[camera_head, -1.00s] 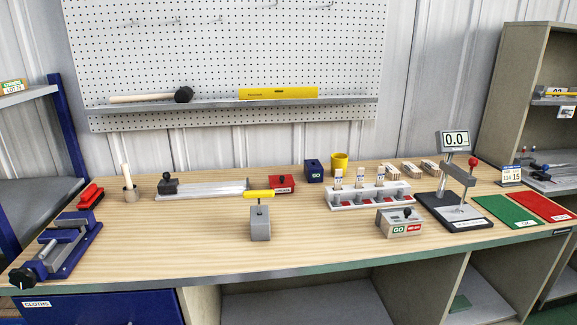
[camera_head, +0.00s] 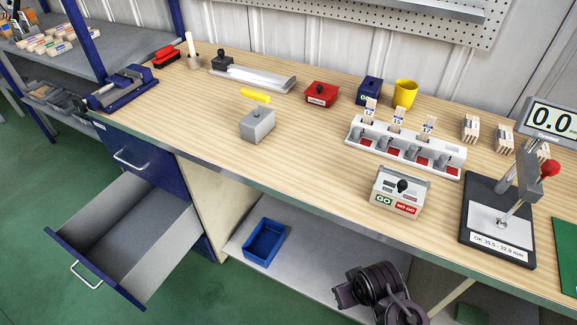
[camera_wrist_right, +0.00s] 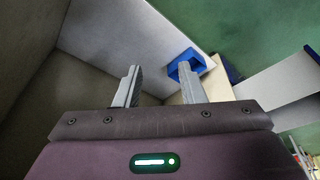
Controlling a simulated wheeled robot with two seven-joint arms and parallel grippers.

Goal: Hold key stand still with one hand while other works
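No gripper touches the block. Part of my right arm shows low in the head view, in front of the bench and below its top. In the right wrist view my right gripper (camera_wrist_right: 159,69) is open, its fingers apart with nothing between them. My left gripper is not in view.
A white slotted rack (camera_head: 402,147), a GO/NO GO box (camera_head: 398,192) and a gauge (camera_head: 500,217) stand to the right. A drawer (camera_head: 122,247) hangs open at lower left. A blue tray (camera_head: 264,242) sits on the lower shelf. Bench space around the block is clear.

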